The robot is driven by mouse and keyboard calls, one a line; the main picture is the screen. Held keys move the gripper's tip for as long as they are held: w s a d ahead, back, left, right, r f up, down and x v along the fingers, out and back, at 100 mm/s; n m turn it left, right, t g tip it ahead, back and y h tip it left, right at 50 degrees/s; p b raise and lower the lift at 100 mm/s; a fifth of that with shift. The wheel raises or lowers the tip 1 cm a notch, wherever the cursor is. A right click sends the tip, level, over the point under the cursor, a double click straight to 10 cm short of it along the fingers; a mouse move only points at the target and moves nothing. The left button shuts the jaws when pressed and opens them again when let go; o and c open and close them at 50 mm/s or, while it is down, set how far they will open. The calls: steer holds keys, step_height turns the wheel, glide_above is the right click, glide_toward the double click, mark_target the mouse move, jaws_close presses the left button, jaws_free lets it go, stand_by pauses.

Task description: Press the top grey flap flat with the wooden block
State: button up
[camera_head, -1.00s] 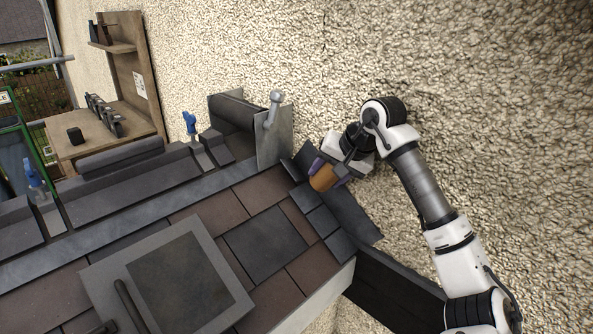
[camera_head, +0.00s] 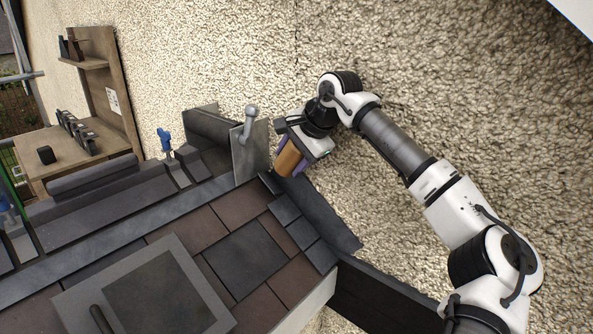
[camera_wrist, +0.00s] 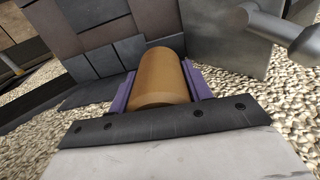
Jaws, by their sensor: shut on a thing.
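My gripper (camera_head: 286,164) is shut on the wooden block (camera_head: 289,157), a rounded orange-brown piece. In the wrist view the block (camera_wrist: 160,78) sits between the two purple fingers. The block is over the upper end of the row of small grey flaps, close to the wall. The top grey flap (camera_head: 269,183) shows only in part beside the block's lower end; the rest is hidden. I cannot tell whether block and flap touch. Lower grey flaps (camera_head: 302,233) lie in a row down the roof edge.
A grey metal upright plate (camera_head: 250,152) with a rounded-head tool (camera_head: 251,113) stands just left of my gripper. The rough stone wall (camera_head: 420,90) is close on the right. A dark strip (camera_head: 328,215) runs along the wall. A framed roof window (camera_head: 150,290) lies lower left.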

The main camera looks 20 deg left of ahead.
steer(key=shift+w+a+r+m, duration=0.1)
steer(key=shift+w+r+m, duration=0.1)
steer(key=shift+r+m, duration=0.45)
steer(key=shift+a, duration=0.1)
steer(key=b, duration=0.3)
glide_toward(269, 182)
steer(key=shift+x, duration=1.1)
steer(key=shift+f, duration=0.2)
steer(key=shift+b+x, duration=0.3)
steer(key=shift+x, duration=0.65)
steer(key=shift+a+f, duration=0.3)
steer(key=shift+f, duration=0.05)
steer(key=shift+x, duration=1.25)
steer(key=shift+r, duration=0.1)
